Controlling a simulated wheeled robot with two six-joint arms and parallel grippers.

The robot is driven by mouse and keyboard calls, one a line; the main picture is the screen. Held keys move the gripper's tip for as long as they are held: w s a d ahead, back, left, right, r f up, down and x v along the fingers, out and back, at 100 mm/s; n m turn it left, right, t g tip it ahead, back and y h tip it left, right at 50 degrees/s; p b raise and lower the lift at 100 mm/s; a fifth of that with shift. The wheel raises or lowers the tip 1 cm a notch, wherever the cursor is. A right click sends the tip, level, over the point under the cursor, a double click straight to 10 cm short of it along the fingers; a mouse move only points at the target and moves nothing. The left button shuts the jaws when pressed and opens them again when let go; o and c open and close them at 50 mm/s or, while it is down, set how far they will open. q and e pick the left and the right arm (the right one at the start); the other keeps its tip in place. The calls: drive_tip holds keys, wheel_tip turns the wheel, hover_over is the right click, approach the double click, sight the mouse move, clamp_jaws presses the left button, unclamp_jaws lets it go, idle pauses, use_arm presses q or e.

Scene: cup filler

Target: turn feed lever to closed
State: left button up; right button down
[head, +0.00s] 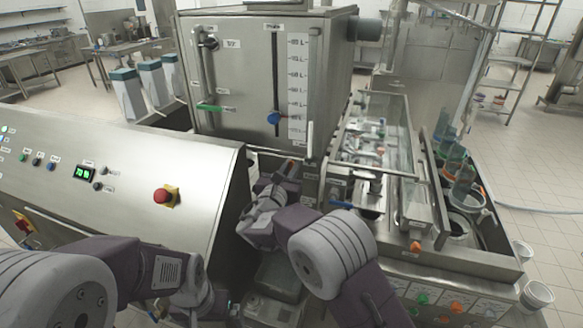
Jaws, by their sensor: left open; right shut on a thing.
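My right gripper (284,175) reaches up from the bottom right to the recess below the front of the steel tank. It is shut on what looks like the feed lever (290,163); only a small orange piece shows at the fingertips, and the jaws hide the rest. I cannot tell the lever's angle. My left gripper (222,308) is low at the bottom edge, open and apart from the lever. Its fingers are partly cut off and hard to make out.
The steel tank (238,75) has a green handle (209,107), a blue knob (274,118) and a level scale. A sloped control panel (120,170) with a red stop button (164,196) stands left. A blue handle (341,204) and the filler line with cups (466,180) lie right.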

idle(0.7)
drive_tip(key=shift+w+a+n+p, duration=0.1)
drive_tip(key=shift+a+n+p, duration=0.25)
drive_tip(key=shift+n+p, duration=0.35)
drive_tip(key=a+n+p, duration=0.1)
drive_tip(key=n, duration=0.1)
drive_tip(key=a+f+n+p, duration=0.1)
drive_tip(key=n, duration=0.2)
drive_tip(key=w+a+n+p, duration=0.1)
drive_tip(key=n, duration=0.1)
drive_tip(key=shift+f, duration=0.2)
drive_tip(key=shift+w+a+f+n+p, duration=0.1)
drive_tip(key=shift+a+f+n+p, duration=0.15)
drive_tip(key=shift+f+n, duration=0.9)
drive_tip(key=shift+w+a+f+n+p, duration=0.1)
drive_tip(key=shift+a+f+n+p, duration=0.2)
drive_tip(key=shift+n, duration=1.75)
drive_tip(key=shift+a+f+n+p, duration=0.25)
drive_tip(key=shift+f+n, duration=0.4)
drive_tip(key=shift+n, duration=0.95)
drive_tip(key=c, duration=1.4)
unclamp_jaws()
drive_tip(key=shift+c, duration=0.2)
